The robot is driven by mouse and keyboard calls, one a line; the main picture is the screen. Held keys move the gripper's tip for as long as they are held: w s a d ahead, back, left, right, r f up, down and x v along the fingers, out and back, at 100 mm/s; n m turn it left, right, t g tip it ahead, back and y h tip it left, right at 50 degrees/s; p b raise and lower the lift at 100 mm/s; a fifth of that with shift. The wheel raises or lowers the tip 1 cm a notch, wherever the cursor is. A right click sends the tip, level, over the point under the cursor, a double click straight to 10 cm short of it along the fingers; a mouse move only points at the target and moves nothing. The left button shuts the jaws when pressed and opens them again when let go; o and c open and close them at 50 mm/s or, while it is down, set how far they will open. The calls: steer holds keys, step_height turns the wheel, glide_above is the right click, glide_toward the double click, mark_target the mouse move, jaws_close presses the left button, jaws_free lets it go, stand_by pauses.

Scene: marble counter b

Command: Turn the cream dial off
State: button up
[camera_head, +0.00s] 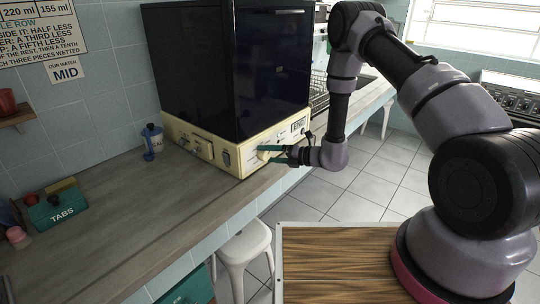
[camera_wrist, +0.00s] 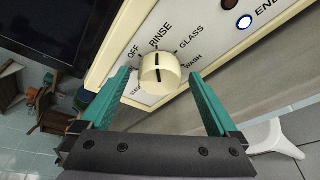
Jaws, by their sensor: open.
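The cream dial (camera_wrist: 159,74) is in the wrist view, on the cream front panel (camera_wrist: 238,60) of a dark machine. Its black pointer line runs toward the label RINSE. OFF is printed to the left of RINSE, GLASS and WASH to the right; another label at the lower left is partly hidden. My gripper (camera_wrist: 162,82) is open, its two teal fingers on either side of the dial with gaps visible; contact is not evident. In the head view my gripper (camera_head: 265,150) is at the machine's panel, where the fingers partly hide the dial.
The dark machine (camera_head: 235,70) stands on the wooden counter (camera_head: 110,215). A white stool (camera_head: 243,250) stands below the counter.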

steer(key=c, duration=1.4)
steer(key=shift+o, duration=0.2)
steer(key=n+h, duration=0.1)
steer(key=n, duration=0.2)
steer(key=shift+s+a+r+t, duration=0.1)
steer(key=shift+t, duration=0.2)
steer(key=shift+s+n+t+h, duration=0.1)
steer(key=shift+n+t+h, duration=0.7)
steer(key=shift+n, duration=0.9)
steer(key=o, duration=1.4)
steer(key=shift+c, duration=0.2)
